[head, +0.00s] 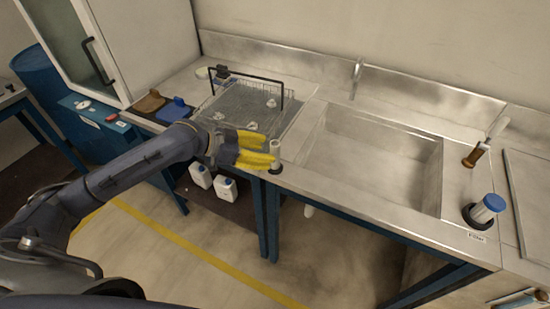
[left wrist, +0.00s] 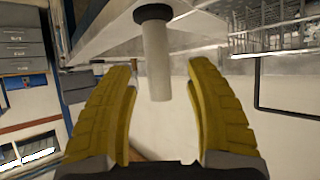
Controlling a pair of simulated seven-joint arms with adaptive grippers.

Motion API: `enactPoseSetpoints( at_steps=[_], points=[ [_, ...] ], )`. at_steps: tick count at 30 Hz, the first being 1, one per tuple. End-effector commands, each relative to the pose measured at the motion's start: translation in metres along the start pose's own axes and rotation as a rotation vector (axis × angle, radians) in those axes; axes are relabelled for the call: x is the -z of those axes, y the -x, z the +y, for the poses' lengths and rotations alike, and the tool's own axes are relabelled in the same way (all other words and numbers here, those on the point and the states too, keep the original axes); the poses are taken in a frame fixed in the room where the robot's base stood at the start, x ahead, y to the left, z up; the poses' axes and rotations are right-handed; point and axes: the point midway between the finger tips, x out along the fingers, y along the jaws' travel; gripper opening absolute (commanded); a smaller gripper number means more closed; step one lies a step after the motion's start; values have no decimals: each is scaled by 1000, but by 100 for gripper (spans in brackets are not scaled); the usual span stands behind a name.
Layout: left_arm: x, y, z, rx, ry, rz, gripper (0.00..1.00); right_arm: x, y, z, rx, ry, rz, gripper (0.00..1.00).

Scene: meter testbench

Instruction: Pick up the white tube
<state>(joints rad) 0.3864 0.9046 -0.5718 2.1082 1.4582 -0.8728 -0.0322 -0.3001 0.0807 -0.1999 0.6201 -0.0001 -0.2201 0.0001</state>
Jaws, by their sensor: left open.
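The white tube (head: 275,148) stands upright in a dark round base on the front edge of the steel counter, in the head view. In the left wrist view the white tube (left wrist: 157,62) with its dark base (left wrist: 153,13) shows between and beyond the fingertips. My left gripper (head: 272,152) has yellow fingers and reaches in from the left at the tube. It also shows in the left wrist view (left wrist: 155,72), with its fingers apart and nothing gripped. I cannot tell whether a finger touches the tube. My right gripper is not in view.
A wire basket (head: 222,100) stands behind the gripper on the counter. A sink (head: 380,155) lies to the right. A blue-capped container (head: 487,208) and a brown-handled brush (head: 477,154) stand at far right. White bottles (head: 225,188) sit on a shelf below.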

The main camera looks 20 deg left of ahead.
Motion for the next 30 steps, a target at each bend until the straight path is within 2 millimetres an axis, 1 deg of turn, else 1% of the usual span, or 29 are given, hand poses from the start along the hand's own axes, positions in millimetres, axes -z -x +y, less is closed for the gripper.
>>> enactPoseSetpoints(
  at_steps=[3, 10, 15, 23, 30],
  points=[
    [1, -14, 3, -2, 2, 4, 54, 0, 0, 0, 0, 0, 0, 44],
    [0, -34, 3, -1, 1, 2, 54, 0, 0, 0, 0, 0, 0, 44],
    [-1, -40, 2, 0, 1, 0, 54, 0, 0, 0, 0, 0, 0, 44],
    [-1, -40, 2, 0, 0, 0, 54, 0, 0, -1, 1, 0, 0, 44],
    [-1, -40, 2, 0, 0, 0, 27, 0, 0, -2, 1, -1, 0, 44]
  ],
)
